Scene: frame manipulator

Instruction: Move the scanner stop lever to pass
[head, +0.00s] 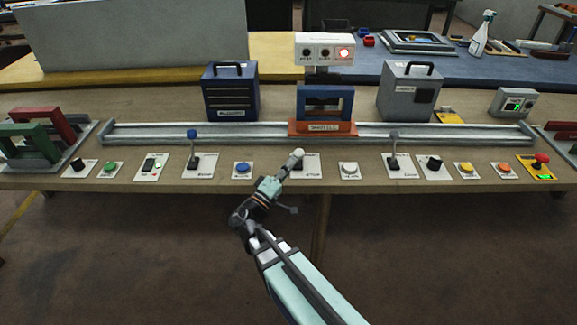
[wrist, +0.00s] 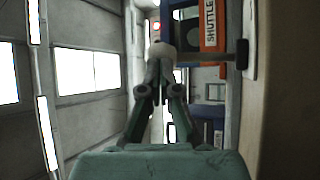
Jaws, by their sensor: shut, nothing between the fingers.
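The stop lever has a pale knob (head: 297,153) and stands on a white plate (head: 313,170) lettered STOP, at the front middle of the table. In the wrist view the pale knob (wrist: 161,54) is just beyond my fingertips, with the dark stem running right to its base. My gripper (head: 284,171) comes from the front, just below the knob in the head view. In the wrist view my gripper (wrist: 160,76) has its fingers together, with nothing between them. Whether the fingertips touch the knob cannot be told. The plate's position markings are partly hidden and unreadable.
A blue frame (head: 310,91) on an orange shuttle block (head: 322,128) sits on the rail behind the lever. A lamp box (head: 331,39) above shows red. A blue button (head: 242,168) and a white button (head: 348,168) flank the lever. Other levers stand left (head: 191,134) and right (head: 394,134).

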